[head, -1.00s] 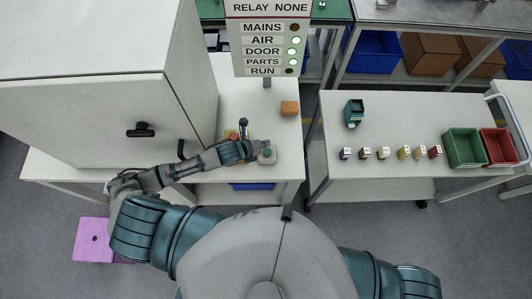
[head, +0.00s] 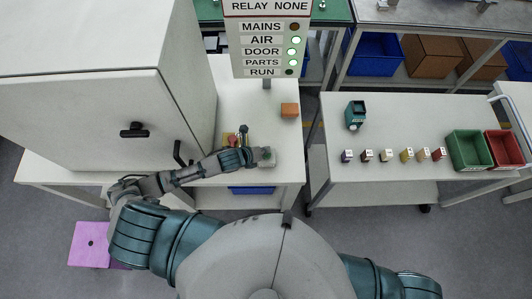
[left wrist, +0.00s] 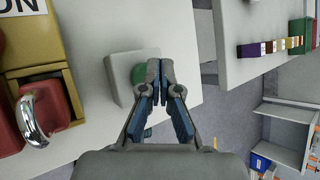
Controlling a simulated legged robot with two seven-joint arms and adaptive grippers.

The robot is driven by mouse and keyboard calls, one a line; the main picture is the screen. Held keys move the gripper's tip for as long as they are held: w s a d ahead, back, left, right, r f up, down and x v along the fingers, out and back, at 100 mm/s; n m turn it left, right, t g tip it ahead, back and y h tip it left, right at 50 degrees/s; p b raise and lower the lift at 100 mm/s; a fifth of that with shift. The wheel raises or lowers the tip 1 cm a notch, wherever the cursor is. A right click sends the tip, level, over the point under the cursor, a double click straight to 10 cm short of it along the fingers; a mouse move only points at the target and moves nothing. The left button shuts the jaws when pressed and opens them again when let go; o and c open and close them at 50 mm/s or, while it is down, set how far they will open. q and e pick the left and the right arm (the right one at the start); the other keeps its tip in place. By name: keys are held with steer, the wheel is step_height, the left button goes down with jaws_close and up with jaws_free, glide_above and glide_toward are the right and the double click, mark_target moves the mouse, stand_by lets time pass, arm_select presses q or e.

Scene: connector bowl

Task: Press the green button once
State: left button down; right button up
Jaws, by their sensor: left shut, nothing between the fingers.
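The green button (left wrist: 138,74) sits on a pale grey box (left wrist: 118,70) in the left wrist view. The box (head: 266,163) also shows in the head view, at the front right of the white bench. My left gripper (left wrist: 159,66) is shut and empty. In the wrist view its fingertips overlap the right edge of the button; I cannot tell whether they touch it. In the head view my left gripper (head: 264,155) is over the box and hides most of the button. My right gripper is out of view.
A yellow box with a red part (left wrist: 45,108) and a metal shackle stands left of the button box. The sign (head: 268,45) shows AIR, DOOR and PARTS lit green; MAINS and RUN are dark.

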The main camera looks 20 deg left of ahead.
arm_select(q)
steer(key=shift+d, duration=0.15)
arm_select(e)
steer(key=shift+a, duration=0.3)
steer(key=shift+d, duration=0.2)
arm_select(q)
steer(key=shift+f, duration=0.3)
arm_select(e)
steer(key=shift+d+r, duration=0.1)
arm_select(q)
steer(key=shift+f, duration=0.55)
stand_by(0.6)
stand_by(0.4)
steer(key=shift+r+p, duration=0.95)
steer(key=shift+p, duration=0.15)
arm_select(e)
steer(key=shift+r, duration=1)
